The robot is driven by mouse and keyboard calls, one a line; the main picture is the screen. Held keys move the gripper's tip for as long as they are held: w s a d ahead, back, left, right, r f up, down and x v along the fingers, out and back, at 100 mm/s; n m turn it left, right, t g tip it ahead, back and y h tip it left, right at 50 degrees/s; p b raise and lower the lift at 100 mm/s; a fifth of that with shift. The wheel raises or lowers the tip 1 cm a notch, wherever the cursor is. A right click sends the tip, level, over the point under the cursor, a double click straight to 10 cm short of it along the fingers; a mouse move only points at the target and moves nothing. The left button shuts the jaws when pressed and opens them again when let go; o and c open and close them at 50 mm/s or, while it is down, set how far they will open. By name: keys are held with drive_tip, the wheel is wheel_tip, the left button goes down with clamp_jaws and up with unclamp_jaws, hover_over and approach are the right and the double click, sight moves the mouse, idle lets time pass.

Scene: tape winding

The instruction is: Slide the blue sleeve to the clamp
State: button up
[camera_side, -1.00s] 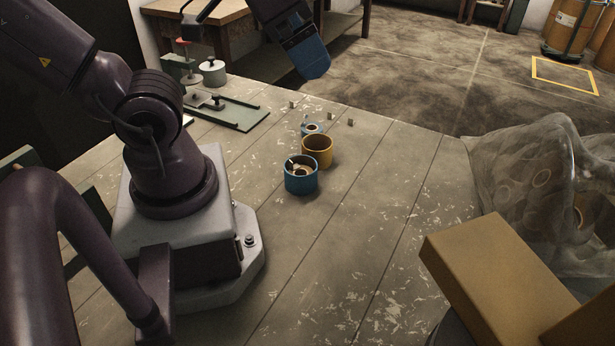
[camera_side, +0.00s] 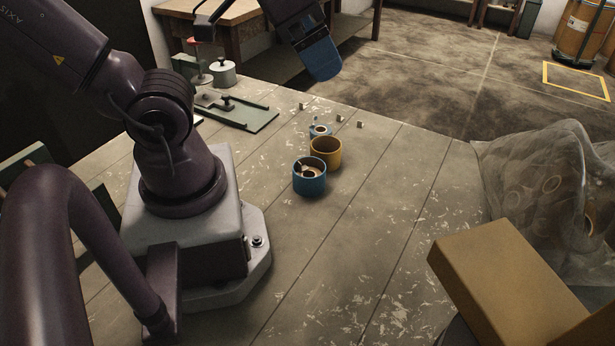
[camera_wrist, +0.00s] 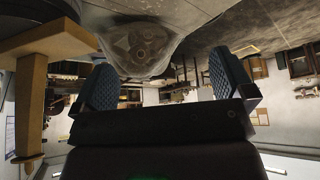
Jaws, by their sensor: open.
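A blue sleeve (camera_side: 309,182), a short open-topped cylinder with something pale and dark inside, stands on the table. A yellow sleeve (camera_side: 326,154) stands just behind it, touching or nearly so. A green plate with a dark knob (camera_side: 240,113), possibly the clamp, lies at the table's back left; I cannot tell for sure. My gripper (camera_side: 324,66) hangs above the table's far edge, well away from the blue sleeve. Its blue pads overlap in the side view. In the wrist view, my gripper (camera_wrist: 165,85) has its two blue fingers wide apart with nothing between them.
A small grey-blue part (camera_side: 320,130) and several small blocks stand behind the sleeves. A lidded metal pot (camera_side: 222,74) is at the back left. A cardboard box (camera_side: 505,280) and a plastic-wrapped bundle (camera_side: 550,190) stand at the right. The front middle of the table is clear.

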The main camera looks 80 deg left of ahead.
idle(0.4)
drive_tip(key=n+g, duration=0.6)
drive_tip(key=n, duration=0.7)
hover_over(309, 175)
wheel_tip(309, 175, down, 22)
drive_tip(key=shift+d, duration=0.4)
wheel_tip(309, 175, down, 13)
drive_tip(key=shift+r, duration=0.1)
drive_tip(key=shift+c, duration=0.2)
